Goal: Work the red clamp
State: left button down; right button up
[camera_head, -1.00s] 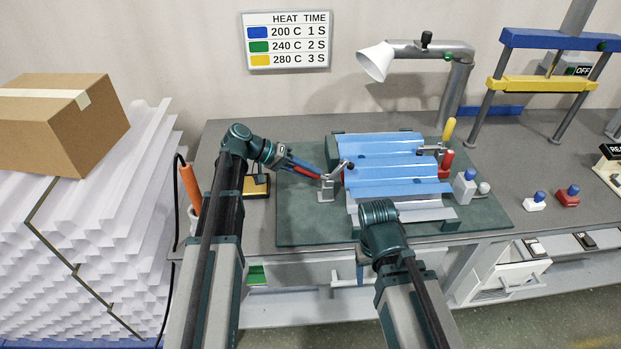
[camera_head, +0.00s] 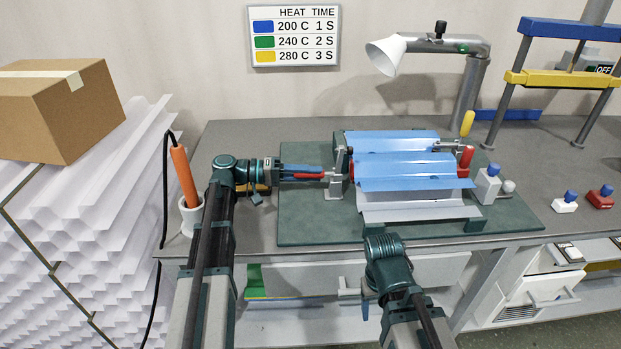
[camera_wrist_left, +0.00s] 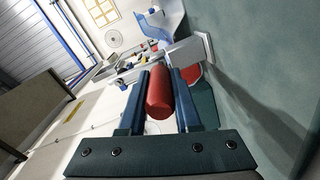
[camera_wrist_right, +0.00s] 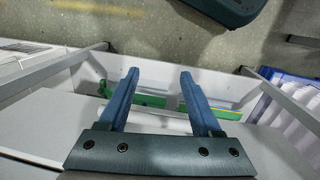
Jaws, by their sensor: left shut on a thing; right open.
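The left clamp is a grey metal bracket (camera_head: 337,182) at the left edge of the blue corrugated sheet (camera_head: 400,165), with a red handle (camera_head: 308,176) lying nearly level toward the left. My left gripper (camera_head: 322,172) is shut on this handle; in the left wrist view the red grip (camera_wrist_left: 159,92) sits between both fingers. My right gripper (camera_wrist_right: 158,88) is open and empty, low in front of the bench by a drawer. In the head view its fingers are mostly hidden.
A green mat (camera_head: 300,225) lies under the work. A blue-topped grey button box (camera_head: 488,182) stands at the right. An orange tool (camera_head: 184,176) stands in a white cup at the left, near stacked white sheets (camera_head: 90,210).

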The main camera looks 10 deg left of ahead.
pick_arm(q)
jog(key=shift+s+d, duration=0.1)
dwell(0.3)
jog(key=c, duration=0.6)
grip_release()
jog(key=shift+r+p, duration=0.75)
jog(key=shift+p, duration=0.05)
jog(key=shift+s+r+p, duration=0.2)
jog(key=shift+r+p, duration=0.4)
jog(key=shift+s+r+p, duration=0.2)
jog(key=shift+r+p, duration=0.4)
jog(key=s+d, duration=0.1)
jog(key=s, duration=0.6)
jog(key=s+d+r+p, duration=0.1)
jog(key=s+d, duration=0.1)
jog(key=s, duration=0.5)
jog(key=shift+s+d, duration=0.3)
